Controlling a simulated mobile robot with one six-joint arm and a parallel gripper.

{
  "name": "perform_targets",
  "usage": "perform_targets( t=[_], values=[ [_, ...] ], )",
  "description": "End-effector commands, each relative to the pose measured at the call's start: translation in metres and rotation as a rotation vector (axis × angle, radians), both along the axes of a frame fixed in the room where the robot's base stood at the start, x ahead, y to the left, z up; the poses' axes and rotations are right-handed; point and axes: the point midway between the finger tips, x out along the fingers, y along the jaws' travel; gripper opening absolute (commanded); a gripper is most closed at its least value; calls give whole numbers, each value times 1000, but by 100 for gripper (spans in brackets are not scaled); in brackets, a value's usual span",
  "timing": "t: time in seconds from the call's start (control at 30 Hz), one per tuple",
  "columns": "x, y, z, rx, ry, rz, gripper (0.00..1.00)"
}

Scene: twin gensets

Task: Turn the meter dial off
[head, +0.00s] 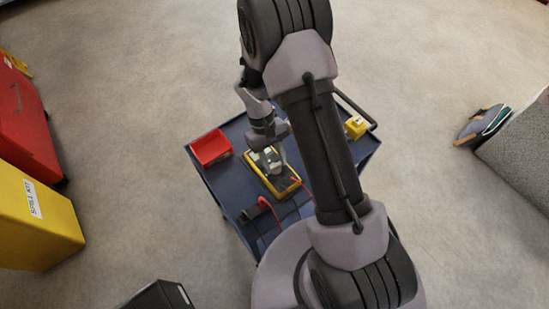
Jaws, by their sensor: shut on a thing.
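The meter (284,185) is a dark device with a yellow rim, lying on the blue cart top. Red leads run from its lower end. My gripper (273,167) is over the upper part of the meter, pointing down, and is shut on the meter's dial. The dial itself is hidden behind the gripper, so its setting cannot be read.
The blue cart (228,188) also carries a red bin (211,147) at left, a small yellow item (356,127) at right and a dark object (256,209) near the red lead. A yellow spill kit box (35,220) and a red cabinet (25,125) stand at far left.

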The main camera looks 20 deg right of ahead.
Motion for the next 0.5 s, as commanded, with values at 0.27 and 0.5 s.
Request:
perform_targets(
  t=[0.27, 0.5],
  values=[
    [0, 0, 0, 0, 0, 79, 0],
    [0, 1, 0, 0, 0, 96, 0]
  ],
)
